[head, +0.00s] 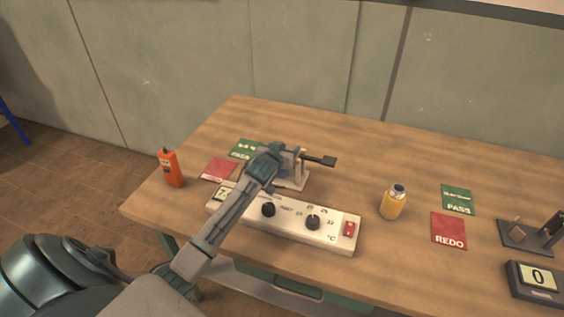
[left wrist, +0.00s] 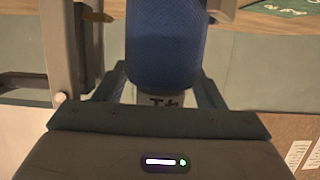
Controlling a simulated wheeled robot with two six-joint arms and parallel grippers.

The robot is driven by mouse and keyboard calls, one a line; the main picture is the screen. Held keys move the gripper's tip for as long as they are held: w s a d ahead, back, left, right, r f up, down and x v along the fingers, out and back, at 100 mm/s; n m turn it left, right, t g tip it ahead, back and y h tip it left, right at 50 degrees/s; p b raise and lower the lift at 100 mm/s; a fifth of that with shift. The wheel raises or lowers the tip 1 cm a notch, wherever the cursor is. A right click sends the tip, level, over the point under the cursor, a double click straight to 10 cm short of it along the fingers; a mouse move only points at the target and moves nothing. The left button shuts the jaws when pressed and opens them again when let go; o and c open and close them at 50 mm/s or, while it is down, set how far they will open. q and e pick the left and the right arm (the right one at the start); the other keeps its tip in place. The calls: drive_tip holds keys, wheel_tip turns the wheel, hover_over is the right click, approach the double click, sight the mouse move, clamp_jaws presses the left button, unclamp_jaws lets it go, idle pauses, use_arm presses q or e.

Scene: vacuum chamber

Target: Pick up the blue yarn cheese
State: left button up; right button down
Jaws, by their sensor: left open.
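The blue yarn cheese (left wrist: 167,45) fills the top middle of the left wrist view, a textured blue cylinder with a pale, marked end toward me. In the head view only a bit of blue (head: 288,158) shows beside my left gripper (head: 279,160), which hides most of it. My left gripper is open. In the left wrist view its fingers (left wrist: 158,95) stand on either side of the cheese's near end; I cannot tell whether they touch it. My right gripper is in neither view.
A pale stand (head: 294,184) with a dark-tipped arm (head: 320,160) is close beside the gripper. A control box (head: 285,222) with knobs lies in front. A yellow jar (head: 392,203), red card (head: 449,231) and green card (head: 458,199) are to the right. An orange bottle (head: 171,168) stands left.

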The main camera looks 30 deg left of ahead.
use_arm(q)
drive_tip(key=shift+c, duration=0.4)
drive_tip(key=c, duration=1)
drive_tip(key=shift+c, duration=0.2)
